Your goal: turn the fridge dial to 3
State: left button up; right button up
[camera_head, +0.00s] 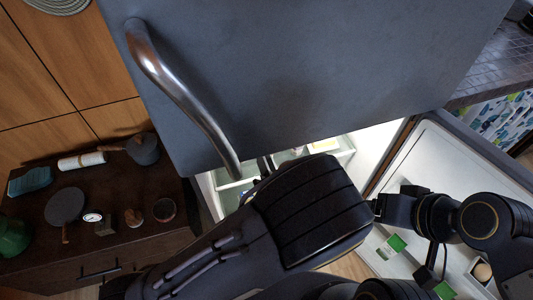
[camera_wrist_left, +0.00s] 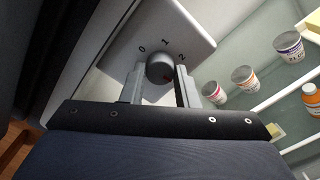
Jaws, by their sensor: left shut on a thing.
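In the left wrist view the round grey dial (camera_wrist_left: 160,67) sits on a pale control panel (camera_wrist_left: 180,22) inside the fridge. The numbers 0, 1 and 2 show around it; no 3 is visible. My left gripper (camera_wrist_left: 159,85) is shut on the dial, one finger on each side. In the head view my left arm reaches into the lit fridge interior (camera_head: 232,190) and hides the dial. My right gripper (camera_head: 378,207) is by the open lower door (camera_head: 440,150); its fingers are unclear.
A grey upper door with a curved metal handle (camera_head: 180,88) hangs over the opening. Tubs (camera_wrist_left: 245,77) and an orange bottle (camera_wrist_left: 311,94) stand on the fridge shelves, right of the dial. A dark cabinet (camera_head: 110,250) with small items stands at left.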

pick_arm(q)
jog(key=shift+m+p, duration=0.5)
jog(key=shift+m, duration=0.1)
jog(key=o, duration=1)
jog(key=shift+c, duration=0.2)
jog(key=v, duration=0.8)
jog(key=shift+b, duration=0.45)
